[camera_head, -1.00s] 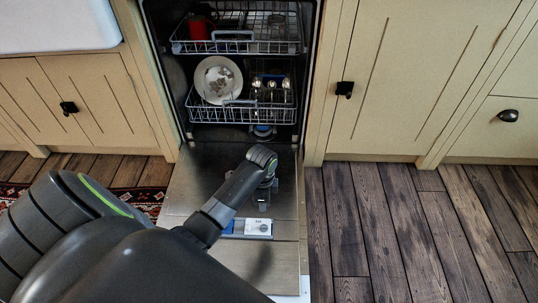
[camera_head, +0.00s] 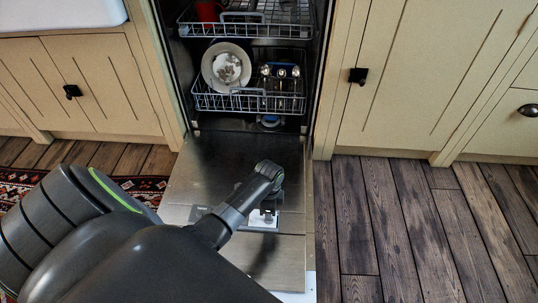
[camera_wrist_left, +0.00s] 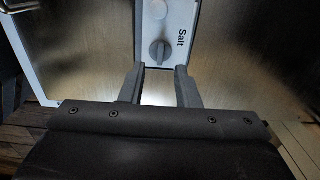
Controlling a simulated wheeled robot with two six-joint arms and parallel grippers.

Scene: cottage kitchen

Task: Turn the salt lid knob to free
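The salt lid knob (camera_wrist_left: 159,50) is a round grey knob with a raised, roughly upright ridge. It sits on a light panel marked "Salt" (camera_wrist_left: 177,22), set in the opened dishwasher door. My left gripper (camera_wrist_left: 161,76) is open and empty, its two fingers apart. In the left wrist view the fingertips lie just below the knob, one to each side; I cannot tell whether they touch the panel. In the head view my left gripper (camera_head: 267,212) is over the white panel (camera_head: 262,222) and hides the knob. My right gripper is not in view.
The dishwasher door (camera_head: 215,160) lies folded down. Behind it the lower rack (camera_head: 250,103) holds a plate (camera_head: 226,66) and several glass or metal items. Cream cabinets flank the opening. The wooden floor (camera_head: 400,230) on the right is clear, and a patterned rug (camera_head: 140,187) lies left.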

